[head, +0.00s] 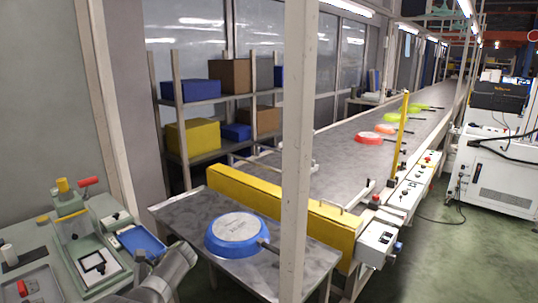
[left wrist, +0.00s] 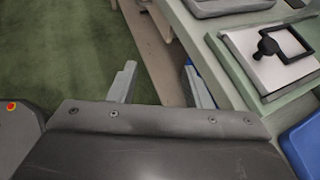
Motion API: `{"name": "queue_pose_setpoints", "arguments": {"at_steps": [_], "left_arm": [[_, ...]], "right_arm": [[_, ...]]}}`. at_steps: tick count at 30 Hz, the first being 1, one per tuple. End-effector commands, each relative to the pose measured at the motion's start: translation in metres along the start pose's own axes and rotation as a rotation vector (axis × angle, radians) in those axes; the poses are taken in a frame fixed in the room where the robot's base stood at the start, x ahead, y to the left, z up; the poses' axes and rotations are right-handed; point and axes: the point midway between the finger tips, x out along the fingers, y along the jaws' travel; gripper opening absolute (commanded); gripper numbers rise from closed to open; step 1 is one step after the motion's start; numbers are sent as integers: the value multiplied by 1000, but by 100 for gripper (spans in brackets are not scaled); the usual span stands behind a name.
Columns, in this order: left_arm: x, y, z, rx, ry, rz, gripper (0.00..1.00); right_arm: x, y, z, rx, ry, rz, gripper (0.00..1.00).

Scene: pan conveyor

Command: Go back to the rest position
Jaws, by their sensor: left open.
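My left gripper (left wrist: 160,88) shows in the left wrist view with its two fingers apart and nothing between them. It hangs over the gap between the green floor and the pale green workbench edge (left wrist: 222,80). In the head view part of my left arm shows at the bottom left, beside the workbench; its fingers cannot be made out there. A blue pan (head: 237,229) lies upside down on the metal end table (head: 185,208), apart from my arm. My right gripper is in neither view.
The workbench (head: 40,250) carries a fixture with a square frame (head: 95,265) and a blue tray (head: 142,241). A pale post (head: 296,150) stands before the yellow barrier (head: 270,208). Several coloured pans, including a red one (head: 368,138), lie on the conveyor (head: 330,165).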

Motion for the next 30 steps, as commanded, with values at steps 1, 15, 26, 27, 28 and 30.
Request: {"name": "queue_pose_setpoints", "arguments": {"at_steps": [1, 15, 26, 27, 28, 30], "left_arm": [[12, 5, -15, 2, 17, -5, 45], [182, 136, -218, -167, 418, 4, 45], [291, 336, -327, -550, 770, 235, 45], [300, 360, -332, -605, 799, 269, 45], [306, 378, -335, -648, 820, 294, 45], [320, 418, -339, -750, 861, 354, 45]], "right_arm": [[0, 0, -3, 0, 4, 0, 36], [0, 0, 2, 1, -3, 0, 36], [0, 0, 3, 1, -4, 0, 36], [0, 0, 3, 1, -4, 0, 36], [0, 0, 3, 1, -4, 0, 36], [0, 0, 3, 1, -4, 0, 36]]}}
